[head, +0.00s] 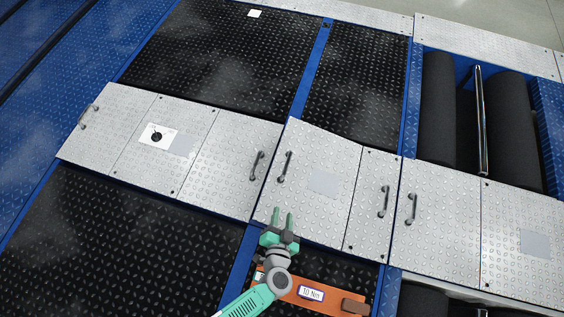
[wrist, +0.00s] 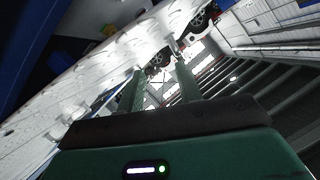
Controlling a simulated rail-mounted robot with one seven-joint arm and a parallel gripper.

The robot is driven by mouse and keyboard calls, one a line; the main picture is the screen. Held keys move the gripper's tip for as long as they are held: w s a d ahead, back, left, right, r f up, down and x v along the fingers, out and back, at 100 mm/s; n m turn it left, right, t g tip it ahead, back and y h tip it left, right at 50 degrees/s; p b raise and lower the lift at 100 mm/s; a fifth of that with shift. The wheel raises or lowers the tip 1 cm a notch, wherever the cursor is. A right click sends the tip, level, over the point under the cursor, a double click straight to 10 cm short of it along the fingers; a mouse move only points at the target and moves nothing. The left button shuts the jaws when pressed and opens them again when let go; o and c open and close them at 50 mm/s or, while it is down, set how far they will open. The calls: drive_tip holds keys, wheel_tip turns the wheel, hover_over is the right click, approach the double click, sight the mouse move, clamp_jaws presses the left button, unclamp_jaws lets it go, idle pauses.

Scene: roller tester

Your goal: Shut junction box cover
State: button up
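The silver tread-plate cover (head: 325,183) in the middle of the head view has a grey handle (head: 285,167) near its left edge and a pale square patch. It looks slightly tilted against the neighbouring plates; how far it is open I cannot tell. My gripper (head: 283,212) is over the cover's lower left part, its two green fingers apart with nothing between them. In the wrist view my gripper (wrist: 160,78) also shows its fingers apart, and a bright metal tread surface (wrist: 100,68) runs close along their left side. Whether they touch it is unclear.
Neighbouring silver plates with handles lie left (head: 235,160) and right (head: 437,235). An orange piece with a "10 Nm" label (head: 312,293) lies below my gripper. Dark rollers (head: 437,110) are at the upper right. Black tread plates (head: 220,60) and blue frame beams (head: 312,70) surround them.

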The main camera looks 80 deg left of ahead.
drive_tip(key=m+g+y+b, duration=0.1)
drive_tip(key=m, duration=0.1)
approach(288, 163)
drive_tip(key=shift+w+a+f, duration=0.45)
drive_tip(key=shift+a+f, duration=0.25)
drive_tip(key=shift+a, duration=0.15)
drive_tip(key=shift+s+a, duration=0.1)
drive_tip(key=shift+a, duration=0.2)
drive_tip(key=shift+a+f, duration=0.1)
drive_tip(key=b+x, duration=0.3)
drive_tip(key=x, duration=0.4)
drive_tip(key=shift+a, duration=0.2)
drive_tip(key=shift+c, duration=0.2)
clamp_jaws()
